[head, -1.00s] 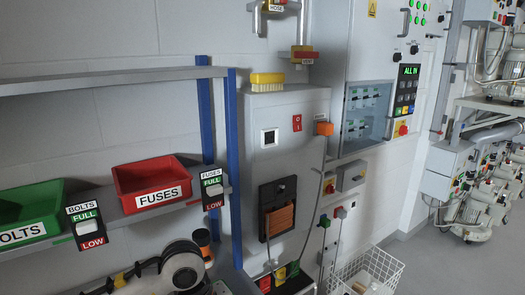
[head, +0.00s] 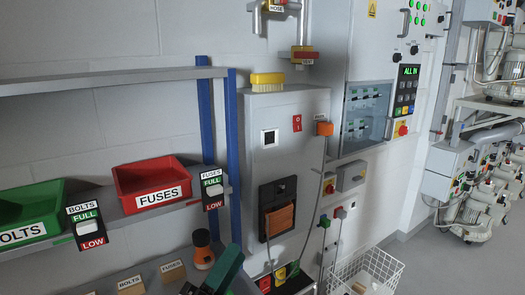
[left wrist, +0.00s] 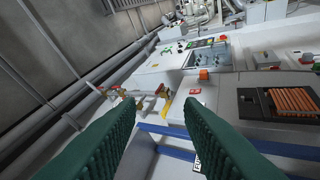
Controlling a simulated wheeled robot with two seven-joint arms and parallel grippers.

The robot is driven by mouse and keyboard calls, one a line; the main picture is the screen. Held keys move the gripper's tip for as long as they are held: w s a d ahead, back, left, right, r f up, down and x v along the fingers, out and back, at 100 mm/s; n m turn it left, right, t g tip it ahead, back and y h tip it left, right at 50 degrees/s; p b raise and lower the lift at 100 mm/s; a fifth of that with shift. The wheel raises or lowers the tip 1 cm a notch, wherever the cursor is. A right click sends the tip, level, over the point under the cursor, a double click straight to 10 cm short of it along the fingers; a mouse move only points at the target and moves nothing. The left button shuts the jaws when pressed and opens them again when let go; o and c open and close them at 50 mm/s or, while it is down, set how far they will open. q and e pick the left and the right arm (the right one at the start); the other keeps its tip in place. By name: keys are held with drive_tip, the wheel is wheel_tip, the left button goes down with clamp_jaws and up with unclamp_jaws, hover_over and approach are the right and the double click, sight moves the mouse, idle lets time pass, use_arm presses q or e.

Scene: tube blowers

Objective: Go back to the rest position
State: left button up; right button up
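My left gripper (left wrist: 160,108) fills the lower part of the left wrist view. Its two green ribbed fingers are spread apart, with nothing held between them. In the head view only a dark green part of the left gripper (head: 226,270) shows at the bottom edge, in front of the lower shelf; the rest is cut off. My right gripper is in neither view.
A grey cabinet (head: 262,180) stands right of the shelf. A red fuses bin (head: 150,180) and a green bolts bin (head: 28,212) sit on the middle shelf. A wire basket (head: 340,277) stands lower right.

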use_arm(q)
drive_tip(key=s+a+f+n+g+y, duration=0.2)
drive_tip(key=a+f+n+g+y, duration=0.1)
drive_tip(key=a+f+n+y, duration=0.55)
drive_tip(key=s+a+f+n+g+y, duration=0.2)
drive_tip(key=a+f+n+g+y, duration=0.25)
drive_tip(key=f+n, duration=0.65)
drive_tip(key=s+a+f+n+g, duration=0.1)
drive_tip(key=s+f+n+g, duration=0.1)
drive_tip(key=s+f+g, duration=0.55)
drive_tip(key=s+a+f+n+g, duration=0.1)
drive_tip(key=s+f+n+g, duration=0.3)
drive_tip(key=s, duration=0.6)
wheel_tip(320, 180, down, 27)
drive_tip(key=m+t, duration=0.1)
drive_tip(key=s+a+f+g, duration=0.1)
drive_tip(key=s+a+f, duration=0.2)
drive_tip(key=s+f, duration=1.3)
drive_tip(key=shift+s, duration=0.35)
drive_tip(key=shift+m, duration=0.25)
